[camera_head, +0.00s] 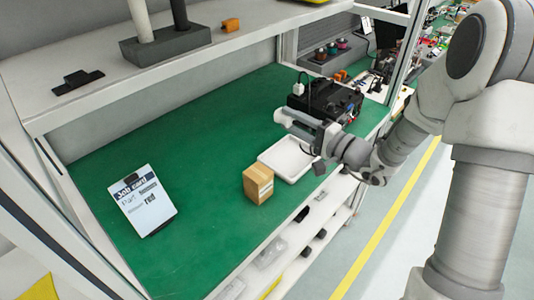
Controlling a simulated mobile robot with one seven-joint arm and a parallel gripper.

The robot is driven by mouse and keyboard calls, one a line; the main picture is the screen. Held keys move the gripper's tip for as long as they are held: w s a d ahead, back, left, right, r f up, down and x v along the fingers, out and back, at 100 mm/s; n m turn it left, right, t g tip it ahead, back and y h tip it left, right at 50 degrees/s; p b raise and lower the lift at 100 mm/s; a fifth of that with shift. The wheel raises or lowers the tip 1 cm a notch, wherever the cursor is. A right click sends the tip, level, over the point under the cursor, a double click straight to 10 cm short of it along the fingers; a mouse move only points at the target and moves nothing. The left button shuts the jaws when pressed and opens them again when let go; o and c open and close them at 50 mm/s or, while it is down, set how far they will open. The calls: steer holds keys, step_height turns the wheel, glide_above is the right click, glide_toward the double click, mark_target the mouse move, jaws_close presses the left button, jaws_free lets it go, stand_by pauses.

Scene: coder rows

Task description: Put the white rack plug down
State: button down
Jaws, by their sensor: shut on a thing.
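My gripper (287,123) is at the end of the arm that reaches in from the right. It is above the far right part of the green bench, with its fingers pointing left. It is shut on the white rack plug, which is small and hard to tell from the pale fingers. A small white plug-like piece (298,89) shows just above the fingers, in front of the black device. I cannot tell whether this piece is the held plug or a separate thing.
A white tray (280,160) lies below my gripper, with a cardboard box (258,184) to its left. A black device (332,99) stands behind the gripper. A job card (144,201) lies at left. The green bench top (205,150) between is clear. A shelf (110,88) overhangs the back.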

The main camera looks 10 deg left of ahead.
steer(key=s+a+f, duration=0.4)
steer(key=a+f, duration=0.1)
steer(key=f, duration=0.3)
steer(key=shift+s+a+f, duration=0.15)
steer(key=shift+a, duration=0.25)
steer(key=shift+f, duration=0.1)
steer(key=shift+f+b, duration=0.1)
steer(key=shift+b, duration=0.2)
steer(key=shift+c, duration=2.2)
jaws_free()
